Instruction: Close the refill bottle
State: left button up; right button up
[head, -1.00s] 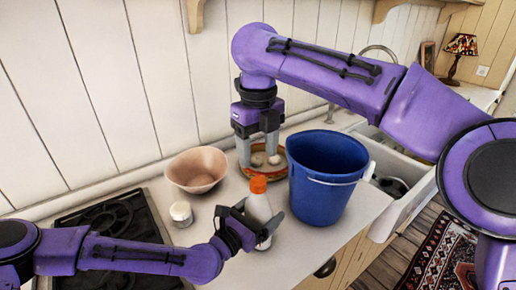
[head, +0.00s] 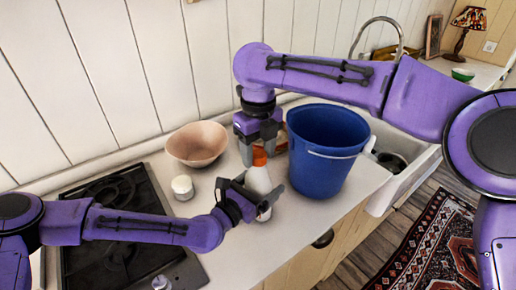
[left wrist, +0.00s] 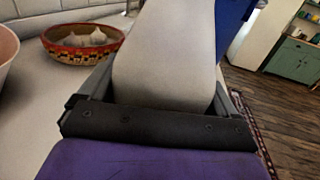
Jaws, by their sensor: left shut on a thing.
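The refill bottle (head: 258,180) is white with an orange cap (head: 259,157) on top, and it stands at the counter's front. My left gripper (head: 262,203) is shut on its body. The left wrist view shows the white body (left wrist: 165,60) between the fingers, with the top out of frame. My right gripper (head: 259,155) points down from above, with its fingers spread apart at the height of the cap. The cap appears between or just in front of these fingers; I cannot tell whether they touch it.
A blue bucket (head: 325,170) stands close on the right. A pink bowl (head: 197,145) and a white jar (head: 182,187) stand to the left, near the black stove (head: 115,225). A patterned basket (left wrist: 82,45) with garlic lies behind the bottle, mostly hidden in the head view.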

jog(key=c, duration=0.8)
jog(key=m, duration=0.7)
jog(key=shift+m, duration=0.4)
jog(key=m, duration=0.3)
jog(key=shift+m, duration=0.3)
jog(key=m, duration=0.3)
jog(key=shift+m, duration=0.4)
jog(key=m, duration=0.6)
jog(key=shift+m, duration=0.4)
jog(key=m, duration=0.3)
jog(key=shift+m, duration=0.3)
jog(key=m, duration=0.7)
